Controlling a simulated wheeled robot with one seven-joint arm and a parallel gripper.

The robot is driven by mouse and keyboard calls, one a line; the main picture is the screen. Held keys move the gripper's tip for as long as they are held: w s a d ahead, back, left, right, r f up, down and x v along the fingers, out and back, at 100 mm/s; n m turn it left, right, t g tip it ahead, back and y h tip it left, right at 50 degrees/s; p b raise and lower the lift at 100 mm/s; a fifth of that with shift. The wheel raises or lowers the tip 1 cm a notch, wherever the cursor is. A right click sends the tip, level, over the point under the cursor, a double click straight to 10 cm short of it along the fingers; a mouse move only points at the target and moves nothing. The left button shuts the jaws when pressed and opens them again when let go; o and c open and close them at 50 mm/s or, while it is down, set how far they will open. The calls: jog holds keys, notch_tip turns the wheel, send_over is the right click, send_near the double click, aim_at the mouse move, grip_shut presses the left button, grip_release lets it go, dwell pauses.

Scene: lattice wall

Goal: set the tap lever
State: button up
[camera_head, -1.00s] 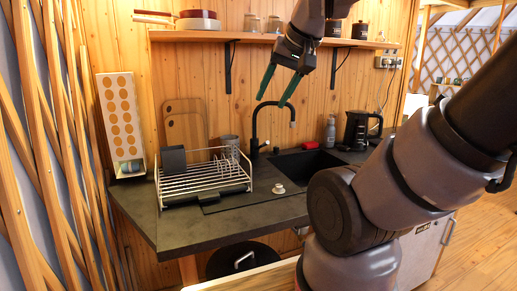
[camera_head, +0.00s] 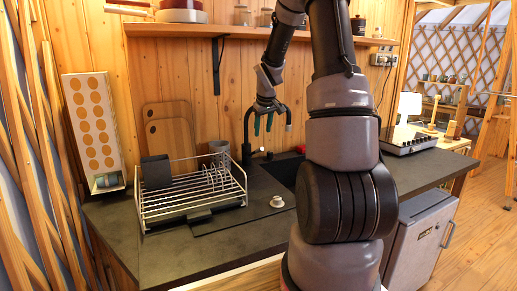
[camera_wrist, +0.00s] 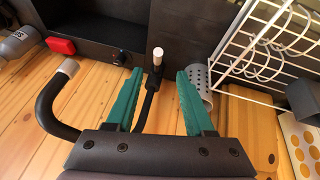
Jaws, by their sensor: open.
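The black tap (camera_head: 247,130) stands behind the sink, its spout arching to the right. In the wrist view, the tap's curved spout (camera_wrist: 46,108) with its pale tip is left of the fingers. The tap lever (camera_wrist: 157,60), dark with a pale end, shows between the two green fingers in the wrist view. My gripper (camera_head: 264,124) hangs at the tap, fingers down, close to the spout; it also shows in the wrist view (camera_wrist: 162,75). It is open, with nothing gripped. I cannot tell whether a finger touches the tap. My gripper base hides part of the spout.
A white wire dish rack (camera_head: 195,192) stands left of the tap, with a grey perforated cup (camera_wrist: 198,80) beside it. The dark sink (camera_head: 280,172) is partly hidden by my arm. A wooden shelf (camera_head: 170,30) runs above. A red object (camera_wrist: 61,46) lies near the sink.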

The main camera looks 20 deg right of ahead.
aim_at(261, 149)
jog(key=x, duration=1.2)
jog(key=shift+w+d+r, duration=0.1)
jog(key=shift+d+r, duration=0.05)
jog(key=shift+d, duration=0.05)
jog(key=shift+c, duration=0.3)
grip_shut()
dwell(0.7)
